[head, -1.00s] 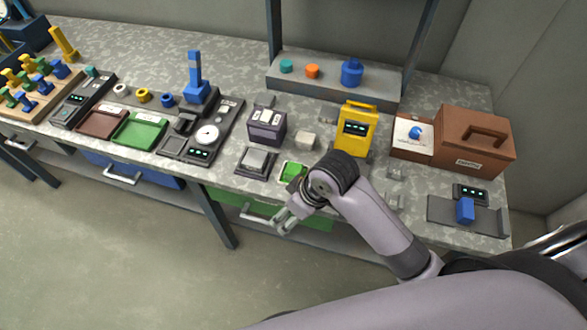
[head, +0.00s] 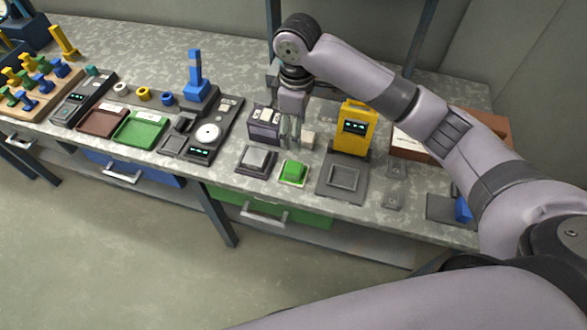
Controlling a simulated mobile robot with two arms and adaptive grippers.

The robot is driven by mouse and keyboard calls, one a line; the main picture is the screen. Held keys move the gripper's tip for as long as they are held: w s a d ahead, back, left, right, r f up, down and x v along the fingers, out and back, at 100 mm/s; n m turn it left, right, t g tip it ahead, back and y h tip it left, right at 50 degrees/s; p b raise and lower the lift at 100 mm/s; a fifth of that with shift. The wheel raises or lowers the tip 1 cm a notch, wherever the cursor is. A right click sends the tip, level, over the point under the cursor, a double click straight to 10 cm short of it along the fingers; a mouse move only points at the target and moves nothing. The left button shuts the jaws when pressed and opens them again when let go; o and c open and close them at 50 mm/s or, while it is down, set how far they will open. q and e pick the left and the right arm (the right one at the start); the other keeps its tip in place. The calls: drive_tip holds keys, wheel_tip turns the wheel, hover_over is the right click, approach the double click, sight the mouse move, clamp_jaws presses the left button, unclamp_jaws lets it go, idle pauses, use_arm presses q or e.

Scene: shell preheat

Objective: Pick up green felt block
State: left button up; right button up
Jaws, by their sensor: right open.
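The green felt block (head: 294,170) lies near the front edge of the bench, on a small green-edged pad. It is fully visible. My left gripper is not in view.
A grey plate (head: 256,158) sits left of the block. A dark square fixture (head: 343,178) and a yellow device (head: 355,130) stand to the right. A beige block (head: 308,139) is close to my right fingers. A green drawer (head: 285,215) is below the bench edge.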

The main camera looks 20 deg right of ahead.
drive_tip(key=p, duration=0.2)
hover_over(294, 167)
wheel_tip(294, 167, down, 10)
drive_tip(key=shift+s+d+f, duration=0.1)
drive_tip(key=shift+d, duration=0.05)
drive_tip(key=shift+a+f+p, duration=0.2)
drive_tip(key=shift+f+p, duration=0.3)
drive_tip(key=shift+f, duration=2.15)
drive_tip(key=shift+c, duration=0.4)
drive_tip(key=c, duration=0.9)
